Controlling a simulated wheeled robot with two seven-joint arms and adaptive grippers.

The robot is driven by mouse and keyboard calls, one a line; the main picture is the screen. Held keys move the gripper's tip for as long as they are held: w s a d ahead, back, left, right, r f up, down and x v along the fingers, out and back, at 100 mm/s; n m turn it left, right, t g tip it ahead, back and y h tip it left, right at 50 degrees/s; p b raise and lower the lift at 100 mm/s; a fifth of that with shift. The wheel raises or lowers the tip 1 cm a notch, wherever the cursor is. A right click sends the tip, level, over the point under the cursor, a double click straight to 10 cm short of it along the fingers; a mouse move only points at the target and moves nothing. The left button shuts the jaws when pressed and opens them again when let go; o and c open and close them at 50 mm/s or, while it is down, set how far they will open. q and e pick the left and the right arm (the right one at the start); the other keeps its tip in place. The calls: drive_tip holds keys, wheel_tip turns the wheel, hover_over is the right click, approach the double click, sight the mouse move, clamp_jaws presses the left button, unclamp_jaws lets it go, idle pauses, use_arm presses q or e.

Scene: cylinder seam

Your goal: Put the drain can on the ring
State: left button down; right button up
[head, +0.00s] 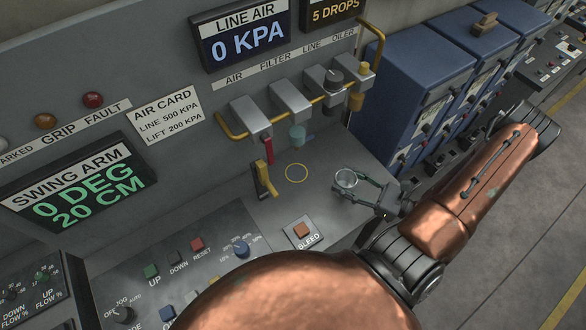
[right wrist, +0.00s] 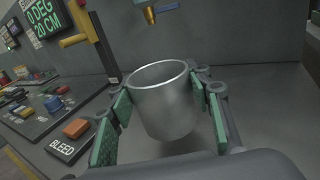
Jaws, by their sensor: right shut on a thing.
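The drain can is a small silver open-topped can (head: 346,179). It also shows large in the right wrist view (right wrist: 162,100), upright between green finger pads. My right gripper (head: 355,187) is shut on the can, to the right of the ring. The ring is a thin yellow circle (head: 296,173) on the grey console top, and it is empty. The ring is not seen in the right wrist view. I cannot tell whether the can's bottom touches the console. My left gripper is not in view.
A yellow lever (head: 265,180) stands just left of the ring. Grey filter units on a yellow pipe (head: 290,100) hang on the back panel above. The orange BLEED button (head: 302,230) is in front. Blue cabinets (head: 410,75) stand at the right. Bare console lies between can and ring.

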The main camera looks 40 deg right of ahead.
drive_tip(key=b+x, duration=0.1)
drive_tip(key=x, duration=1.6)
drive_tip(key=shift+b, duration=0.4)
drive_tip(key=shift+f+b, duration=0.35)
drive_tip(key=shift+f, duration=1.35)
drive_tip(key=shift+f, duration=0.15)
drive_tip(key=o, duration=1.3)
drive_tip(key=shift+r, duration=0.2)
drive_tip(key=p+v, duration=0.1)
drive_tip(key=v, duration=1.1)
